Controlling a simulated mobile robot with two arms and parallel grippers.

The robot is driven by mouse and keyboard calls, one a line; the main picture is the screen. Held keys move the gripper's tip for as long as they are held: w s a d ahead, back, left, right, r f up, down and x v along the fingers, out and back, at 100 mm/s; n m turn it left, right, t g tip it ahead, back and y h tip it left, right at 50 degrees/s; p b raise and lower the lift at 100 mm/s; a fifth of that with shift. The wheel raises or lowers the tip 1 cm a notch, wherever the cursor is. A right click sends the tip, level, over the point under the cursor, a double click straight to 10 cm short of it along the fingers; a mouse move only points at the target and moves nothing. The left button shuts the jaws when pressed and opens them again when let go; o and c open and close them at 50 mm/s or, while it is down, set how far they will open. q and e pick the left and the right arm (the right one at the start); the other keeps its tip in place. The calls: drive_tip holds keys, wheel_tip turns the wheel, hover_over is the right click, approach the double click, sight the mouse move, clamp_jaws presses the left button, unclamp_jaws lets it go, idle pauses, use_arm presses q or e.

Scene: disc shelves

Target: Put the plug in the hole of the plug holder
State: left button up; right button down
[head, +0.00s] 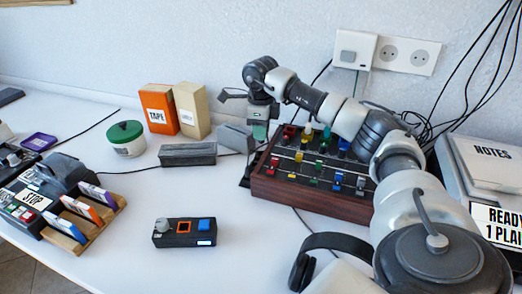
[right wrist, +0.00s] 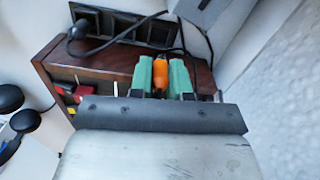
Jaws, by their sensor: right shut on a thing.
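My right gripper (head: 262,112) is beyond the left end of the dark-red console, pointing down. In the right wrist view its green fingertips (right wrist: 160,78) are shut on an orange piece, which looks like the plug (right wrist: 160,72). The plug's lower end is hidden. A small black box (head: 168,240) on the open table front has a grey knob, an orange-rimmed square opening and a blue button. It looks like the plug holder, but I cannot be sure. The gripper is far behind and right of this box. My left gripper is not in view.
The wooden-sided console (head: 262,190) with coloured knobs is beside the gripper. A black strip with openings (right wrist: 130,27) and cables lies by it. A grey wedge (head: 236,138), a dark block (head: 188,154) and headphones (head: 300,268) are nearby. The table's middle front is mostly clear.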

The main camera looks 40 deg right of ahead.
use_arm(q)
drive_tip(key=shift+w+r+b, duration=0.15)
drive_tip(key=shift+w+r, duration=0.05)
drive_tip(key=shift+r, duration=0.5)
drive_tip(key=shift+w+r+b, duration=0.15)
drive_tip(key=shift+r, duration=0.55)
use_arm(e)
drive_tip(key=shift+f, duration=2.7)
drive_tip(key=shift+f, duration=0.15)
drive_tip(key=c, duration=1.1)
unclamp_jaws()
drive_tip(key=shift+r, duration=0.5)
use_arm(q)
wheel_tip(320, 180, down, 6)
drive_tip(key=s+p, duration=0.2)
use_arm(e)
wheel_tip(320, 180, up, 11)
drive_tip(key=shift+r, duration=0.2)
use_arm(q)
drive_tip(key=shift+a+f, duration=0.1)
